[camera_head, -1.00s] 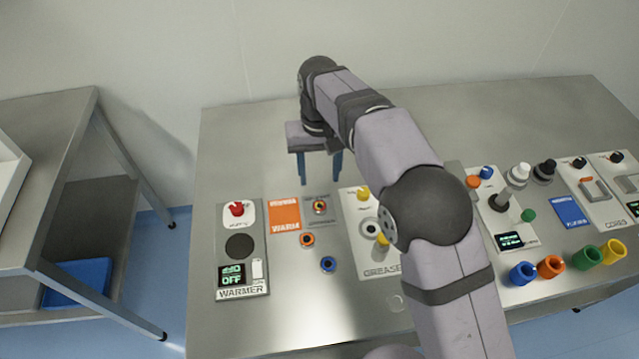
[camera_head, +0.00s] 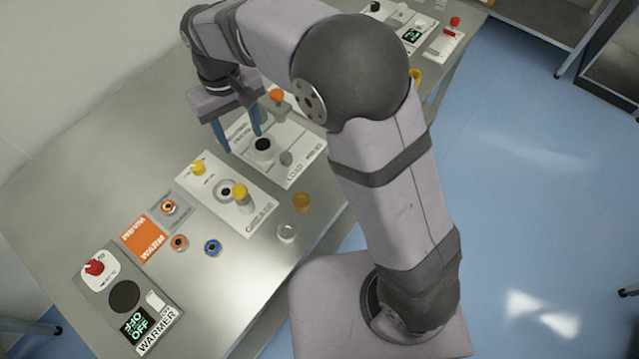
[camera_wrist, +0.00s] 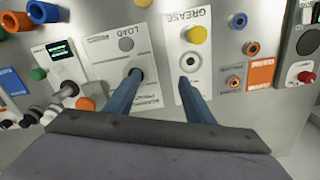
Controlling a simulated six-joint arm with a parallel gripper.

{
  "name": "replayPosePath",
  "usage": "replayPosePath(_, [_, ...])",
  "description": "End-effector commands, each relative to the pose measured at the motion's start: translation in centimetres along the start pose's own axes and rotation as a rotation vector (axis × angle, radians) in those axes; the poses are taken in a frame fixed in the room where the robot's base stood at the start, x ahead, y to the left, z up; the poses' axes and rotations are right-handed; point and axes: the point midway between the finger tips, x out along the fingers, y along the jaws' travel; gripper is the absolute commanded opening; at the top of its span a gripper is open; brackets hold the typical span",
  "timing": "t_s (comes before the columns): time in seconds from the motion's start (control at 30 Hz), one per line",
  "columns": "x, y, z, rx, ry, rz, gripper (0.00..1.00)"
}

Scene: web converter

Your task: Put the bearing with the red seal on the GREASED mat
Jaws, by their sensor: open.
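An orange-rimmed ring (camera_head: 179,242) and a blue-rimmed ring (camera_head: 213,247) lie on the bench between the warmer and grease panels. Another ring with red-orange and yellow colouring (camera_head: 168,207) sits on a small grey plate. I cannot tell which has the red seal. No mat reads GREASED; the orange mat (camera_head: 143,240) reads WARM. My gripper (camera_head: 240,143) is open and empty near the load press panel; its fingers also show in the wrist view (camera_wrist: 160,78).
The grease panel (camera_head: 255,218) has yellow knobs and a round nest. The load press panel (camera_head: 300,165) is beside it, and the warmer (camera_head: 170,318) reads OFF.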

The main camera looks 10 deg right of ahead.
Motion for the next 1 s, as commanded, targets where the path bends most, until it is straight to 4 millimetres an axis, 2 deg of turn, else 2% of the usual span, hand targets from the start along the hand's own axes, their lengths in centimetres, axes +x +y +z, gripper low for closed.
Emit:
replayPosePath(0.03, [0.0, 2.9, 1.7, 0.050, 0.000, 0.000, 0.49])
replayPosePath(0.2, [0.9, 9.7, 8.3, 0.188, 0.000, 0.001, 0.49])
replayPosePath(0.3, [1.8, 12.4, 12.6, 0.264, 0.000, 0.001, 0.49])
replayPosePath(0.4, [2.7, 14.1, 16.7, 0.331, 0.000, 0.002, 0.49])
replayPosePath(0.53, [3.8, 15.1, 20.8, 0.395, 0.000, 0.002, 0.49])
replayPosePath(0.7, [4.7, 15.3, 23.7, 0.438, -0.002, 0.002, 0.49])
replayPosePath(1.0, [5.0, 15.3, 24.4, 0.446, -0.003, 0.002, 0.49])
